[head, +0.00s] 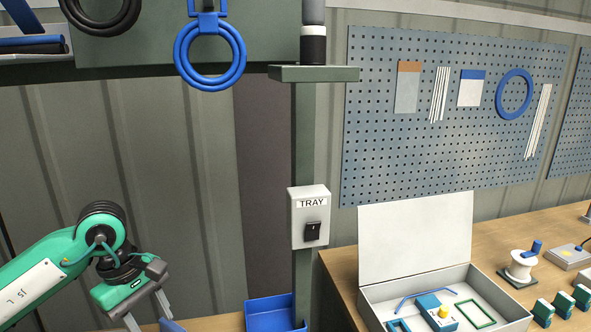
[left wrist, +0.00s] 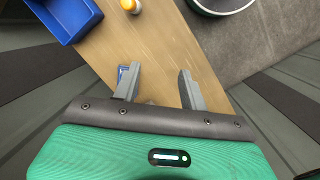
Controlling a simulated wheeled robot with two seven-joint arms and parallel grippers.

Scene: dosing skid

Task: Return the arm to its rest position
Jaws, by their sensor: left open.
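My left arm (head: 45,262) is green with dark joints and comes in from the left edge of the head view. My left gripper (head: 147,311) is low in that view, tilted downward, left of the blue bin. In the left wrist view the two grey fingers of my left gripper (left wrist: 158,88) stand apart with nothing between them, above a wooden surface (left wrist: 190,60). My right arm and right gripper are in neither view.
A blue bin (head: 270,313) stands below the TRAY switch box (head: 310,217), which is on a green post. An open white case (head: 416,240) with several parts lies on the wooden bench at right. A blue ring (head: 210,52) hangs above. In the left wrist view, an orange-topped item (left wrist: 130,5) is near the bin.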

